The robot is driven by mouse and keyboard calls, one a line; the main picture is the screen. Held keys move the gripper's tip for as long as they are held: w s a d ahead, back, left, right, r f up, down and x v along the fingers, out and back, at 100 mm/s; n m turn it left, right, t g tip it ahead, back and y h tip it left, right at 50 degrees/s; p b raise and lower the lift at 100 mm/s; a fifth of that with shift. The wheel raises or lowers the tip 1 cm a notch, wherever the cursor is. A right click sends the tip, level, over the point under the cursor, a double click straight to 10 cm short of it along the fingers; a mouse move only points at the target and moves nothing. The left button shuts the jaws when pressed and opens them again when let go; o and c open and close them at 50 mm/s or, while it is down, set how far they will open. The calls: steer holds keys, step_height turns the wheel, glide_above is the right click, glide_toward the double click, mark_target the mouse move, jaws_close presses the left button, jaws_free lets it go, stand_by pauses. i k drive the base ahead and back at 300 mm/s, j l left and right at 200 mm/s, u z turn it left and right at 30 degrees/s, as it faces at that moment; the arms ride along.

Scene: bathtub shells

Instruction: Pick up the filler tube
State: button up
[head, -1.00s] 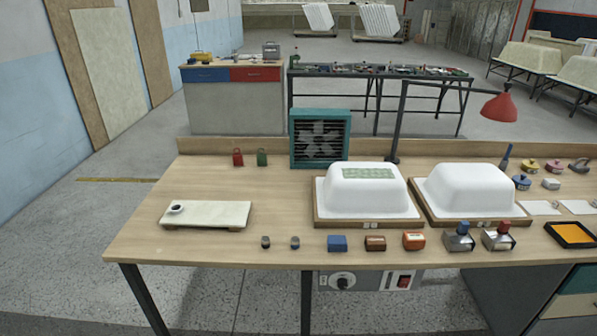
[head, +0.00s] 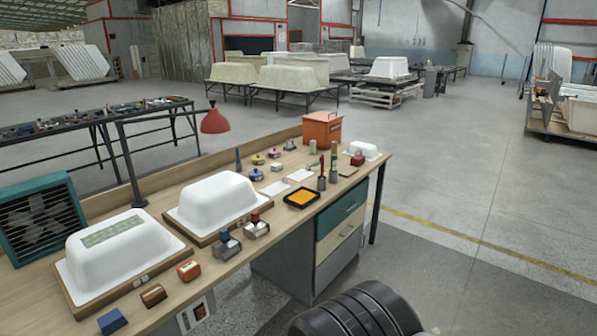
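I cannot say for sure which item is the filler tube. A slim dark blue upright item (head: 238,161) stands at the back of the workbench (head: 222,259), behind the right white tub shell (head: 217,197). Two slim upright items stand near the right end, one with a red top (head: 322,174) and one with a green top (head: 334,165). A short beige cylinder (head: 312,147) stands behind them. All stand apart from one another. My gripper is not in view; only a black ribbed part of my own body shows at the bottom.
The left white tub shell (head: 118,250) carries a green mesh patch. An orange box (head: 321,130) stands at the back right corner. A red lamp (head: 214,121) overhangs the bench. A black tray with orange content (head: 302,198) lies near the front edge. The floor to the right is clear.

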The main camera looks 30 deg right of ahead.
mark_target(334, 158)
steer(key=i+l, duration=0.3)
steer(key=l, duration=0.25)
steer(key=i+l, duration=0.25)
steer(key=l, duration=0.3)
steer(key=i+l+u, duration=0.1)
steer(key=i+l, duration=0.2)
steer(key=l, duration=0.3)
steer(key=i+l, duration=0.25)
steer(key=l, duration=0.3)
steer(key=i+l, duration=0.3)
steer(key=l, duration=0.3)
steer(key=i+l, duration=0.25)
steer(key=l, duration=0.3)
steer(key=i+l+u, duration=0.1)
steer(key=i+l, duration=0.15)
steer(key=l, duration=0.35)
steer(key=i+l, duration=0.25)
steer(key=l, duration=0.35)
steer(key=i+l, duration=0.25)
steer(key=l, duration=0.15)
steer(key=i+l, duration=0.25)
steer(key=l, duration=0.1)
